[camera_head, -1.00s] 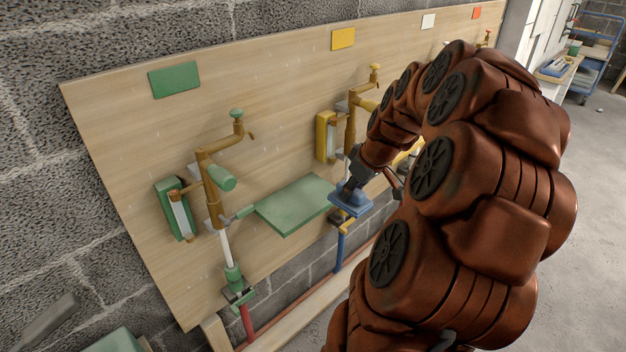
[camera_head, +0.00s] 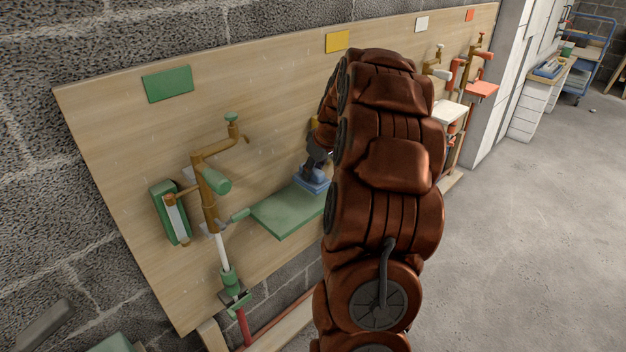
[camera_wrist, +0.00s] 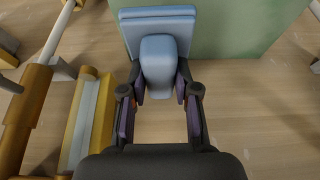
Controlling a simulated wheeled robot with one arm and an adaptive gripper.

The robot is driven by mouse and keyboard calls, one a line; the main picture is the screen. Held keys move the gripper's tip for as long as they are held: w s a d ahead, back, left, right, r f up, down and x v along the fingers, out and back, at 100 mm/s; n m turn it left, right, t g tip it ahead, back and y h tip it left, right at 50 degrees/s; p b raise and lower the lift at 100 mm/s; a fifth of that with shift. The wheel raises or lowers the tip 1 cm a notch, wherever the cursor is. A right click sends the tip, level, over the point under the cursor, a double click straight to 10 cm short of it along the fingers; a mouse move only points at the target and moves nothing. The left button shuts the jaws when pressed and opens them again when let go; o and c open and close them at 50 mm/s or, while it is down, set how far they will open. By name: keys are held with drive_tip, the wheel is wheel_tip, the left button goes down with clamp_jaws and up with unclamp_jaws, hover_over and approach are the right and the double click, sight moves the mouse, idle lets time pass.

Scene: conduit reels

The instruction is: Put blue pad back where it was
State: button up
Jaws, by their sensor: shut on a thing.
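The blue pad (camera_head: 311,183) is a flat light-blue block with a raised rounded grip, seen beside the right end of the green shelf. In the wrist view, the blue pad (camera_wrist: 158,50) sits at the top centre, its grip between the two fingers. My gripper (camera_wrist: 160,98) is shut on that grip; it also shows in the head view (camera_head: 317,165), partly hidden by my arm. The green shelf (camera_head: 283,212) juts from the board, and its green face (camera_wrist: 235,30) lies behind and right of the pad in the wrist view. I cannot tell whether pad and shelf touch.
A wooden board (camera_head: 110,140) carries a green-marked station with brown pipes (camera_head: 207,185) left of the shelf. A yellow-trimmed fixture (camera_wrist: 88,120) stands close to my gripper's left. A white shelf (camera_head: 447,112) and a red shelf (camera_head: 482,90) are further right.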

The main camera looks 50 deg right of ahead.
sight(313, 179)
drive_tip(key=shift+f, duration=1.65)
drive_tip(key=shift+f, duration=0.2)
drive_tip(key=o, duration=1)
drive_tip(key=shift+r, duration=0.1)
drive_tip(key=shift+r, duration=0.1)
drive_tip(key=v, duration=1.2)
